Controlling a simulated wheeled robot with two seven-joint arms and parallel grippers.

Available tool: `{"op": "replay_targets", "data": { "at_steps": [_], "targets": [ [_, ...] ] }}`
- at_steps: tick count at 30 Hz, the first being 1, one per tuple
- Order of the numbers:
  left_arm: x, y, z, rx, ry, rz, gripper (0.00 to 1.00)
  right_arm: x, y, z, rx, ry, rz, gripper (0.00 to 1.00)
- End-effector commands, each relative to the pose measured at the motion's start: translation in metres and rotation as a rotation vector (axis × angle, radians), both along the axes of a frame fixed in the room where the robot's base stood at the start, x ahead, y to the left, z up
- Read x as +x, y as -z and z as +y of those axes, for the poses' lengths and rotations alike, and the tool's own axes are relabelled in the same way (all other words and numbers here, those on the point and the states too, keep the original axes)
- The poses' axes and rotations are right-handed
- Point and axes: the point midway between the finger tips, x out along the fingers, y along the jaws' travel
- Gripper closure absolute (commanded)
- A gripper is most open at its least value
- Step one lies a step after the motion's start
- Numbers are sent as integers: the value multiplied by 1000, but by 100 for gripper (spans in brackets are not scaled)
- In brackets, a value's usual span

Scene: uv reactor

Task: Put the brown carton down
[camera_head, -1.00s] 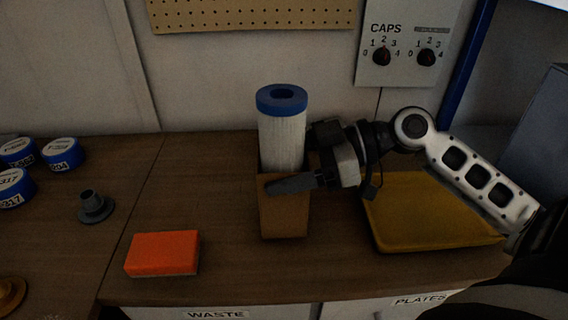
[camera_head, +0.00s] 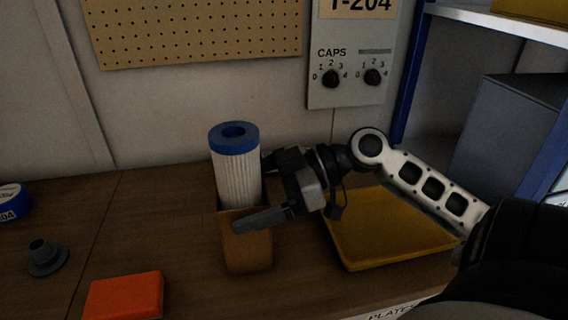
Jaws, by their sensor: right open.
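The brown carton (camera_head: 247,252) stands upright on the wooden bench, with a white pleated filter cartridge (camera_head: 238,180) with a blue top standing up out of it. My right gripper (camera_head: 250,205) comes in from the right, level with the carton's upper edge. It is open, with one grey finger in front of the carton and the other finger mostly hidden behind the cartridge. Whether the fingers touch the carton cannot be told. My left gripper is not in view.
A yellow tray (camera_head: 393,258) lies to the right under my right arm. An orange sponge (camera_head: 124,297) and a grey flanged part (camera_head: 45,257) lie to the left. A control panel (camera_head: 350,88) and a pegboard (camera_head: 190,30) are on the wall behind.

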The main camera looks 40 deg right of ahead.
Motion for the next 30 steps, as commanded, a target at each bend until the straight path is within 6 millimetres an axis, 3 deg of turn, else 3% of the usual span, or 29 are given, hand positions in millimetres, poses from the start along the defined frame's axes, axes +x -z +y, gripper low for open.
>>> {"op": "replay_targets", "data": {
  "at_steps": [7, 15, 21, 30],
  "targets": [
    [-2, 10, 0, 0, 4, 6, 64, -24, -11, -39, 2, 5, 1, 9],
    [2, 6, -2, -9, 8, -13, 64, -48, -27, -79, 1, 2, -1, 9],
    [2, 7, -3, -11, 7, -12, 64, -55, -31, -89, 1, 0, -1, 9],
    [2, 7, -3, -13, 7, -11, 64, -55, -32, -89, 0, -1, 0, 9]
  ]
}}
